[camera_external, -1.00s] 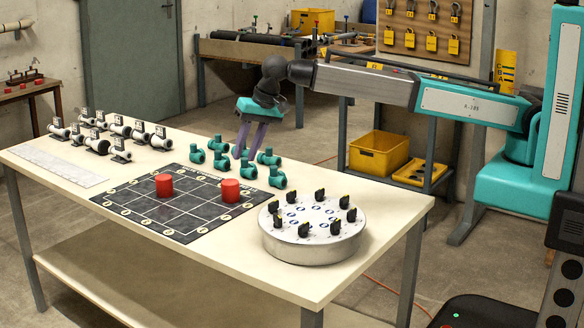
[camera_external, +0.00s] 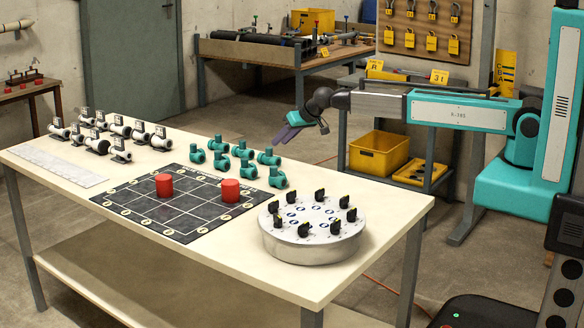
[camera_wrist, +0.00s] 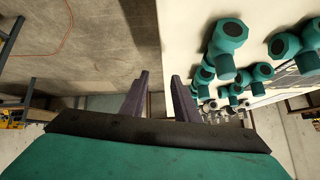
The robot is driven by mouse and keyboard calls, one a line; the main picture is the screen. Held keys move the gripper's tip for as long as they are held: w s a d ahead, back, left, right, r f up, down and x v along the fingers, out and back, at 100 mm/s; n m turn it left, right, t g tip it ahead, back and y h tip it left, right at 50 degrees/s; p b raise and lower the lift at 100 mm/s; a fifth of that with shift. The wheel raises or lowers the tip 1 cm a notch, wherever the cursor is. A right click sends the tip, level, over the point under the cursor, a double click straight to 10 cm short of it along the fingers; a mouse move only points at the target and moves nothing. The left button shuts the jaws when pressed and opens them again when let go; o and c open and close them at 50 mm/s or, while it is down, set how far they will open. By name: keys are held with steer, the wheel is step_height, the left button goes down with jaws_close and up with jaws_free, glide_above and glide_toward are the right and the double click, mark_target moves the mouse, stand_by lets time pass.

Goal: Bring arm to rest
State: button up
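My gripper (camera_external: 284,138) is in the air behind the table's back edge, to the right of the teal pipe fittings (camera_external: 243,152) and above them. In the wrist view its two purple-grey fingers (camera_wrist: 160,90) stand apart with nothing between them, so it is open and empty. My arm stretches left from its column, with the forearm nearly level. In the wrist view the table edge passes between the fingers. The teal fittings show there at the right (camera_wrist: 228,38), apart from the fingers.
The table (camera_external: 85,265) also holds a black grid mat (camera_external: 185,222) with two red cylinders (camera_external: 231,190), a round dial plate (camera_external: 313,240) and several white-and-black gauges (camera_external: 120,135). A yellow bin (camera_external: 378,155) stands on a shelf behind. The air above the table is clear.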

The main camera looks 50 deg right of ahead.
steer(key=s+d+f+g+h+b, duration=0.1)
steer(key=s+d+f+g, duration=0.1)
steer(key=s+d+f, duration=0.7)
steer(key=s+d+f+g+h+b, duration=0.15)
steer(key=s+d+f, duration=0.35)
steer(key=d+f, duration=0.65)
steer(key=s+d+f+g+h+b, duration=0.1)
steer(key=s+d+f, duration=0.3)
steer(key=s+f, duration=0.3)
steer(key=s+d+f+g, duration=0.2)
steer(key=s+d+f, duration=0.25)
steer(key=s, duration=0.45)
steer(key=s+d+f+g+h+b, duration=0.1)
steer(key=s+d+f, duration=0.4)
steer(key=s+f, duration=0.15)
steer(key=s+a+n+g+y+p, duration=0.2)
steer(key=s+a+g+y+p, duration=0.3)
steer(key=s+a, duration=1.7)
steer(key=shift+s+a+r+n+g+p, duration=0.2)
steer(key=shift+a+r+n+g+p, duration=0.3)
steer(key=shift+g, duration=0.55)
steer(key=shift+a, duration=0.1)
